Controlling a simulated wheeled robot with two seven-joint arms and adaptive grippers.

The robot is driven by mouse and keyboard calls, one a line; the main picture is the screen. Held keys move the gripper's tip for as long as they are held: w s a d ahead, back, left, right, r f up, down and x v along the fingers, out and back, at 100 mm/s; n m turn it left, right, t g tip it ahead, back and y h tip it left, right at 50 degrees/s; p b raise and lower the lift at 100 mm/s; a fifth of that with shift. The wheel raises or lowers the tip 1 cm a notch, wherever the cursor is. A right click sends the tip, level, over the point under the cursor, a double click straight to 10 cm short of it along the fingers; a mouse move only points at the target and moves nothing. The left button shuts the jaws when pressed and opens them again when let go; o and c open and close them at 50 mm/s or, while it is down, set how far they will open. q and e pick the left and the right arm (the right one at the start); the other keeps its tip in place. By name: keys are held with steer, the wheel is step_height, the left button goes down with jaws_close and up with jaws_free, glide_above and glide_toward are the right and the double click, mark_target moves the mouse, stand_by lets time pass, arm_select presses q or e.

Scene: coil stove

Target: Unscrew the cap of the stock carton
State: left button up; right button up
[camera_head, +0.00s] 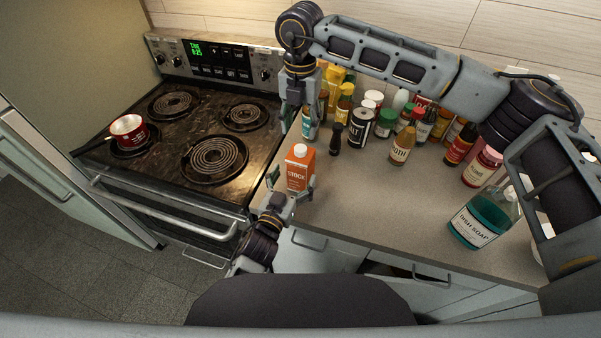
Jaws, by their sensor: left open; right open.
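The stock carton (297,172) is orange and stands upright near the front left of the counter, close to the stove. Its white cap (300,150) is on top. My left gripper (290,190) is low at the carton's front, open, with its fingers around the lower part of the carton; whether they touch it cannot be told. My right gripper (304,125) points down from above, open and empty, just behind and above the cap and apart from it.
Several bottles and jars crowd the back of the counter, including a broth bottle (404,142) and a small dark shaker (336,139). A dish soap bottle (483,217) stands at right. A red pot (129,131) sits on the coil stove (180,170). The counter's middle is clear.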

mark_target(296, 173)
arm_select(q)
steer(key=shift+x, duration=2.05)
steer(key=c, duration=1.9)
jaws_close()
arm_select(e)
steer(key=shift+a+m, duration=0.1)
steer(key=shift+m, duration=2.1)
steer(key=shift+f, duration=0.15)
steer(key=shift+f, duration=3.9)
